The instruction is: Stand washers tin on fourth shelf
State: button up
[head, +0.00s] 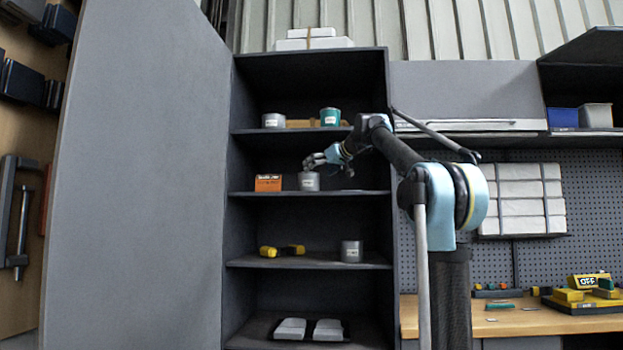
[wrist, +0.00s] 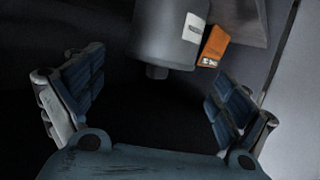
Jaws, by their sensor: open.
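A grey tin (head: 309,181) with a pale label stands upright on the middle shelf board (head: 350,193) of the tall dark cabinet. My gripper (head: 316,160) is at that tin, just above and behind its top edge in the head view. In the wrist view a grey tin (wrist: 168,35) with a white label lies ahead, between and beyond the spread fingers of my gripper (wrist: 160,70). The fingers are open and hold nothing. Other grey tins stand on the upper board (head: 274,120) and on a lower board (head: 351,251). The label words are too small to read.
An orange box (head: 268,183) stands close left of the tin; it also shows in the wrist view (wrist: 214,45). Yellow-black items (head: 282,250) lie lower. The cabinet's grey door (head: 140,180) stands open at left.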

jog(key=v, duration=0.6)
dwell(0.5)
